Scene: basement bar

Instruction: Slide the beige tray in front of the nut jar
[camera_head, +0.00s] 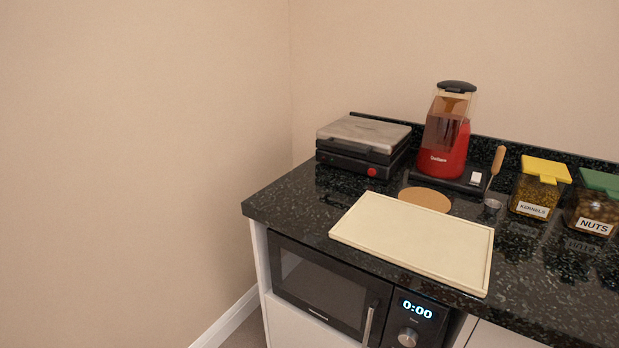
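The beige tray (412,238) is a flat, empty rectangle with a low rim. It lies on the dark speckled counter near the front edge, above the microwave. The nut jar (594,205) is a clear jar with a green lid and a "NUTS" label. It stands toward the back of the counter at the far right, to the right of the tray and apart from it, partly cut by the picture edge. My gripper is not in view.
Behind the tray are a round cork mat (424,199), a sandwich press (363,146), a red popcorn maker (447,135) and a wooden-handled scoop (496,172). A yellow-lidded kernels jar (538,188) stands beside the nut jar. The counter (550,275) in front of the jars is clear.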

